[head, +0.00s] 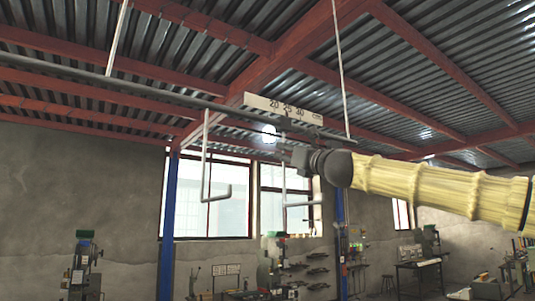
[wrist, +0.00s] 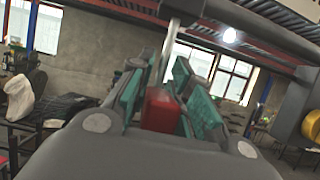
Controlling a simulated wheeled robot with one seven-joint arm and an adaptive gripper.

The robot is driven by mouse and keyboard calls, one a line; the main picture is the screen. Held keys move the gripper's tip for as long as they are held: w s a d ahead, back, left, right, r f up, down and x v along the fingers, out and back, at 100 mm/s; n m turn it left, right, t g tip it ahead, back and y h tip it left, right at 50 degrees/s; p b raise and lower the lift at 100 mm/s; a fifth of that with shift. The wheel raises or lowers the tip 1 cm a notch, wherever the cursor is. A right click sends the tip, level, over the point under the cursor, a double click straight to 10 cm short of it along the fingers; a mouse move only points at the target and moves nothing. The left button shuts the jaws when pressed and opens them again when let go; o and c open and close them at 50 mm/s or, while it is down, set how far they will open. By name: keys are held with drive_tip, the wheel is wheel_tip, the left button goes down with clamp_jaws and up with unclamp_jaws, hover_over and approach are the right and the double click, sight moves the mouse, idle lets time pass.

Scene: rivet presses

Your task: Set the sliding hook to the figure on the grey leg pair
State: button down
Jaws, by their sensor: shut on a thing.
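The sliding hook (head: 284,180) is a pale bent rod hanging from the overhead rail, below the scale plate (head: 284,108). The plate reads 20, 25, 30 and a unit mark. The hook's upper end is near the 25, but its exact reading is too small to tell. My gripper (head: 284,153) is shut on the hook's upright from the right. In the wrist view the hook's rod (wrist: 168,50) rises between the teal finger pads, with a red block (wrist: 160,108) between them. I cannot make out a grey leg pair or its figure.
A second pale hook (head: 204,160) hangs to the left on the same grey rail (head: 150,90), which ceiling rods (head: 340,70) hold up. A blue post (head: 169,210) and windows stand behind. Benches and machines (head: 82,265) stand low along the wall.

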drive_tip(key=w+d, duration=0.1)
drive_tip(key=d, duration=0.1)
drive_tip(key=w+d, duration=0.2)
drive_tip(key=shift+w+d, duration=0.1)
drive_tip(key=shift+d, duration=0.25)
drive_tip(key=c, duration=1.3)
unclamp_jaws()
drive_tip(key=v, duration=1.2)
